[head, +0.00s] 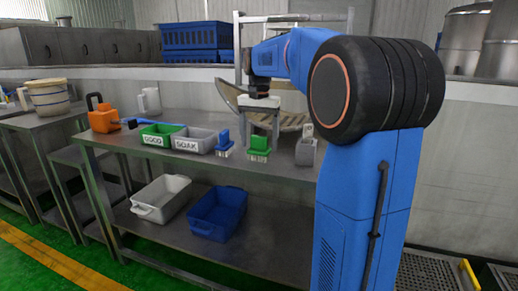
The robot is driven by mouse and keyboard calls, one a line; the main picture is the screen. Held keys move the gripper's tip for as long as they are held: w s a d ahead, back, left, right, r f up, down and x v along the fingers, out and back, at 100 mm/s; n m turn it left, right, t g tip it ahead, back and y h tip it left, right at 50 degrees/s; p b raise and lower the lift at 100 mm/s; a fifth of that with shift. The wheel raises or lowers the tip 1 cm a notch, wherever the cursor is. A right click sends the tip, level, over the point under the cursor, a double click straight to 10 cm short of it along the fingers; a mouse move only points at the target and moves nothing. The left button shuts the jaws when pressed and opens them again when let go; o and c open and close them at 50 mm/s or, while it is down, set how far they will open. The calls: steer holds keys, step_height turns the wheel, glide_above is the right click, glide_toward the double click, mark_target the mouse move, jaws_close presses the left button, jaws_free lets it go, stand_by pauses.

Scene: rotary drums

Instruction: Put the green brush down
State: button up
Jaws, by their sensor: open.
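The green brush (259,146) stands upright on the steel table (190,168), with its pale bristles down. It is between a blue brush (225,143) on its left and a grey block-like item (305,149) on its right. My gripper (262,111) is above the green brush, open, and appears apart from it.
A green bin marked GOOD (158,140) and a grey bin marked SOAK (193,146) stand left of the brushes. An orange can (103,119) and white jug (149,102) are farther left. White (160,208) and blue (217,221) tubs sit on the lower shelf.

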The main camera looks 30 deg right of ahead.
step_height(320, 180, up, 8)
steer(key=shift+r, duration=0.2)
steer(key=s+a+f+n+t, duration=0.2)
steer(key=s+a+f+n, duration=0.3)
steer(key=s+a+f, duration=0.3)
steer(key=s+a+f+n+t, duration=0.2)
steer(key=s+a+f+n, duration=0.3)
steer(key=s+f, duration=1.1)
steer(key=s+a, duration=0.2)
steer(key=s, duration=0.4)
steer(key=shift+a+f+t, duration=0.4)
steer(key=shift+s, duration=0.1)
